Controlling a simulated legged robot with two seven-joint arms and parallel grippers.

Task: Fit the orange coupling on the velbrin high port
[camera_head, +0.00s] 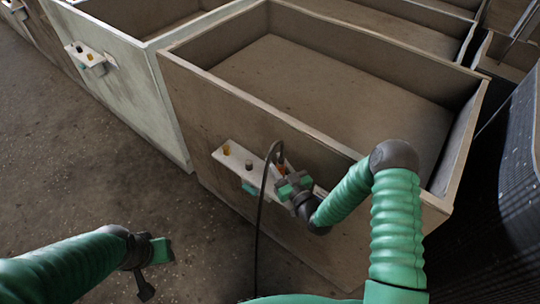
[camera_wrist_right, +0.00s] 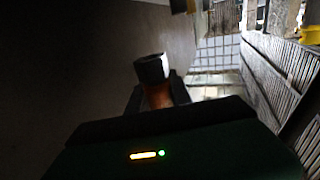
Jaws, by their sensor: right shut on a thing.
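My right gripper (camera_head: 292,187) is shut on the orange coupling (camera_head: 281,170), in front of the near bin's side. A black hose (camera_head: 264,190) loops up from the coupling and hangs down. In the right wrist view the coupling (camera_wrist_right: 158,96) shows as an orange body with a pale end, between the dark fingers. A white port panel (camera_head: 232,163) on the bin carries an orange fitting (camera_head: 226,149) and a grey-brown fitting (camera_head: 248,164). Its right part is hidden behind my gripper. I cannot tell which port is the velbrin high port, nor whether the coupling touches one. My left gripper (camera_head: 152,267) is open and empty, lower left.
The near bin (camera_head: 330,85) is large, open-topped and empty. A paler bin (camera_head: 130,70) stands to its left with a similar panel (camera_head: 88,56). A dark ribbed surface (camera_head: 500,190) lies at the right. The floor at left is clear.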

